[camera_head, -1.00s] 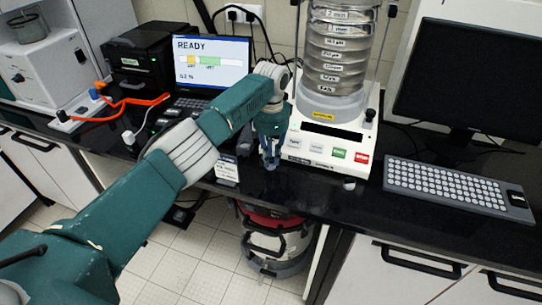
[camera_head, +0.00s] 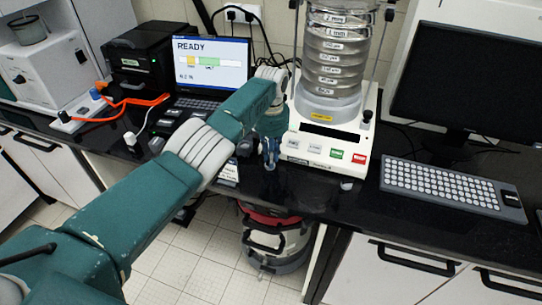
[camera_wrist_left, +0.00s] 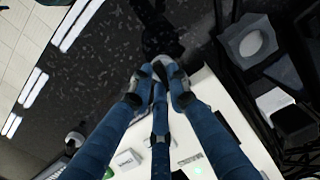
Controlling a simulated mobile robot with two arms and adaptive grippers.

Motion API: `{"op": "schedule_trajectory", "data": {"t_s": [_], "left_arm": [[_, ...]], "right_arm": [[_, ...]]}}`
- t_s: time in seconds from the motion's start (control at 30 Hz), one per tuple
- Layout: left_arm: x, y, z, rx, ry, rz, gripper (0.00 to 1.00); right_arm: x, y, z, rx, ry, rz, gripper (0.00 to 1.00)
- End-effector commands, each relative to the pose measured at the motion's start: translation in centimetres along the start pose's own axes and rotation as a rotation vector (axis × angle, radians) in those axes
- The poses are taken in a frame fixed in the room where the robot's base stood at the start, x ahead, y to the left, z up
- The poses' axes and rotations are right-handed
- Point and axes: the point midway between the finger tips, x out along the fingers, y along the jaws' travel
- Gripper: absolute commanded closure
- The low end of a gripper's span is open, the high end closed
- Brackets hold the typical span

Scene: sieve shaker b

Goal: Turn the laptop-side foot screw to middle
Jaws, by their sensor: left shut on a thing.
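The sieve shaker's white base (camera_head: 325,137) stands on the black bench, with its sieve stack (camera_head: 334,55) on top. The laptop (camera_head: 211,67) to its left shows READY and a small coloured level bar. My left gripper (camera_head: 271,160) is low at the base's front left corner, fingers pointing down. In the left wrist view the fingers (camera_wrist_left: 160,76) are closed together beside the base (camera_wrist_left: 215,112). The other front foot (camera_head: 346,184) shows under the base's right corner. My right gripper is not in view.
A keyboard (camera_head: 450,187) and a dark monitor (camera_head: 465,80) stand to the right. A black printer (camera_head: 150,57) and orange cable (camera_head: 125,103) are further left.

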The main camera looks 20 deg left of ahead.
Motion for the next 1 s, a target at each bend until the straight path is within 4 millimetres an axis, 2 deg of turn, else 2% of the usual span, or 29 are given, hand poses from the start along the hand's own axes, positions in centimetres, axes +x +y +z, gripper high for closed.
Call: {"op": "schedule_trajectory", "data": {"t_s": [0.4,0.9,0.93,1.0], "left_arm": [[-0.29,-0.02,-0.31,-0.157,0.007,-0.001,1.00],[-0.35,-0.07,-0.37,-0.170,0.009,-0.002,1.00],[-0.35,-0.07,-0.37,-0.170,0.009,-0.002,0.78],[-0.31,-0.07,-0.34,-0.170,0.008,-0.002,0.76]], "right_arm": [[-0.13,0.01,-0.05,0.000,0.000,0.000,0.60],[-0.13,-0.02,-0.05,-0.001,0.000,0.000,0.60],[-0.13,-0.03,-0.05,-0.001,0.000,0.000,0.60],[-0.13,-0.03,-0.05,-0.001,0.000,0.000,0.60]]}}
